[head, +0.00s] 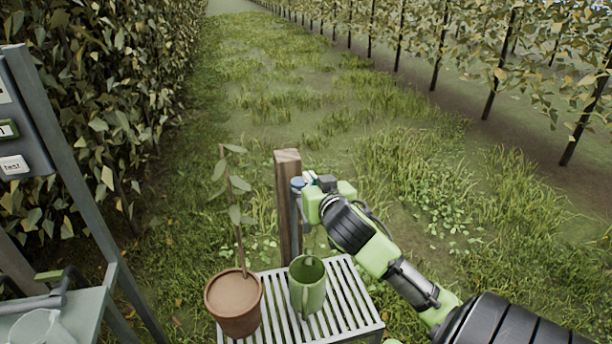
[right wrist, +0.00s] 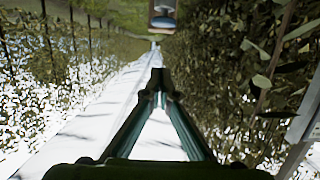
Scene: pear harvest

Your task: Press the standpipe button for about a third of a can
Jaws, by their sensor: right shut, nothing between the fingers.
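The standpipe is a wooden post (head: 286,205) with a blue button (head: 298,183) near its top. In the right wrist view the blue button (right wrist: 163,22) shows at the top, beyond the fingertips. My right gripper (head: 308,184) is beside the post top, close to the button; I cannot tell whether it touches. In the right wrist view its fingers (right wrist: 159,80) meet at the tips, shut and empty. A green can (head: 308,290) stands upright on a slatted stand (head: 350,305), below my right gripper. How much water is in it cannot be seen. My left gripper is not in view.
A terracotta pot (head: 232,305) with a thin seedling stands left of the can. A grey frame (head: 85,190) with a panel and "test" label stands at the left, above a pale table (head: 85,315). A leafy hedge lines the left; the grass lane ahead is open.

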